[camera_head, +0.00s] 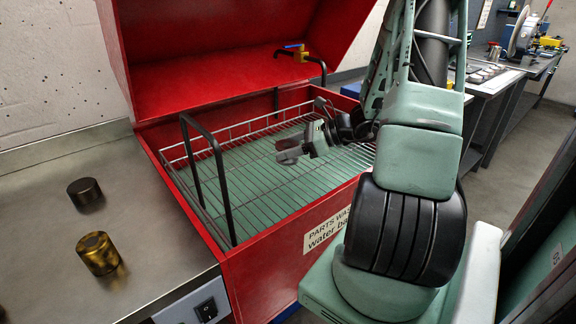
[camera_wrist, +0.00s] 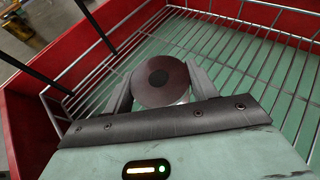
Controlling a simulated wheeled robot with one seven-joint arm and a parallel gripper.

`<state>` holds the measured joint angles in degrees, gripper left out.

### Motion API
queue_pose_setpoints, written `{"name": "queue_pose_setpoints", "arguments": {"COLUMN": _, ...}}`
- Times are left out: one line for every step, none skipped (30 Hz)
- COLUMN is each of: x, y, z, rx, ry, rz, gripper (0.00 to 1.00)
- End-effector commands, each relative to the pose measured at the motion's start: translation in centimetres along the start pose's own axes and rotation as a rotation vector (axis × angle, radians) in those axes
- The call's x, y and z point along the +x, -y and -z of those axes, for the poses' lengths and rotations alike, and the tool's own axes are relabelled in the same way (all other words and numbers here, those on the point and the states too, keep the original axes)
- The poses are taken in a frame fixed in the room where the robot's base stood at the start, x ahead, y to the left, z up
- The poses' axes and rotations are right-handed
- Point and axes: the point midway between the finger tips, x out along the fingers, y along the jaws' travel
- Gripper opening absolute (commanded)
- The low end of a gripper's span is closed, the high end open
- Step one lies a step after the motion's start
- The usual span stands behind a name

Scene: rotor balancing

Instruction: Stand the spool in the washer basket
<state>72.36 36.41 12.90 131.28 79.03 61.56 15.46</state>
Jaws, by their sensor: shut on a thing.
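The spool (camera_wrist: 160,80) shows in the wrist view as a dark reddish-brown round end with a darker centre. My gripper (camera_wrist: 162,84) is shut on it, with one grey finger on each side. The washer basket is a wire rack (camera_head: 262,172) inside the red parts washer; its wires also show in the wrist view (camera_wrist: 232,68). In the head view my gripper (camera_head: 287,152) is over the middle of the basket, inside its rim.
Black hoop handles rise at the basket's left (camera_head: 222,190) and back right (camera_head: 322,66). The red lid (camera_head: 215,50) stands open behind. A dark cylinder (camera_head: 85,192) and a brass cylinder (camera_head: 98,253) stand on the steel bench. The basket around my gripper looks empty.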

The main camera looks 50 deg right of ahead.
Motion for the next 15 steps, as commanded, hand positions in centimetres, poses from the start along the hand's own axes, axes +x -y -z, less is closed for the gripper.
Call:
{"name": "queue_pose_setpoints", "arguments": {"x": 0.4, "y": 0.0, "z": 0.9, "rx": 0.004, "ry": 0.001, "rz": -0.001, "gripper": 0.29}}
{"name": "queue_pose_setpoints", "arguments": {"x": 0.6, "y": 0.0, "z": 1.3, "rx": 0.004, "ry": 0.001, "rz": -0.001, "gripper": 0.29}}
{"name": "queue_pose_setpoints", "arguments": {"x": 0.8, "y": 0.0, "z": 1.8, "rx": 0.003, "ry": 0.001, "rz": 0.0, "gripper": 0.29}}
{"name": "queue_pose_setpoints", "arguments": {"x": 0.9, "y": 0.0, "z": 2.0, "rx": 0.003, "ry": 0.001, "rz": 0.0, "gripper": 0.29}}
{"name": "queue_pose_setpoints", "arguments": {"x": 1.0, "y": 0.0, "z": 2.2, "rx": 0.002, "ry": 0.001, "rz": 0.0, "gripper": 0.29}}
{"name": "queue_pose_setpoints", "arguments": {"x": 1.1, "y": 0.0, "z": 2.4, "rx": 0.0, "ry": 0.001, "rz": 0.0, "gripper": 0.29}}
{"name": "queue_pose_setpoints", "arguments": {"x": 1.2, "y": 0.0, "z": 2.7, "rx": 0.001, "ry": 0.001, "rz": 0.0, "gripper": 0.29}}
{"name": "queue_pose_setpoints", "arguments": {"x": 1.3, "y": 0.0, "z": 3.0, "rx": 0.002, "ry": 0.002, "rz": 0.0, "gripper": 0.29}}
{"name": "queue_pose_setpoints", "arguments": {"x": 1.6, "y": 0.0, "z": 3.6, "rx": 0.002, "ry": 0.002, "rz": 0.0, "gripper": 0.29}}
{"name": "queue_pose_setpoints", "arguments": {"x": 1.8, "y": 0.0, "z": 4.0, "rx": 0.002, "ry": 0.002, "rz": -0.001, "gripper": 0.29}}
{"name": "queue_pose_setpoints", "arguments": {"x": 2.0, "y": 0.0, "z": 4.5, "rx": 0.003, "ry": 0.001, "rz": -0.001, "gripper": 0.29}}
{"name": "queue_pose_setpoints", "arguments": {"x": 2.2, "y": 0.0, "z": 5.0, "rx": 0.002, "ry": 0.001, "rz": -0.001, "gripper": 0.29}}
{"name": "queue_pose_setpoints", "arguments": {"x": 2.3, "y": 0.0, "z": 5.4, "rx": 0.001, "ry": 0.001, "rz": 0.0, "gripper": 0.29}}
{"name": "queue_pose_setpoints", "arguments": {"x": 2.5, "y": 0.0, "z": 5.7, "rx": 0.002, "ry": 0.001, "rz": 0.0, "gripper": 0.29}}
{"name": "queue_pose_setpoints", "arguments": {"x": 2.6, "y": 0.0, "z": 6.0, "rx": 0.0, "ry": 0.001, "rz": 0.0, "gripper": 0.29}}
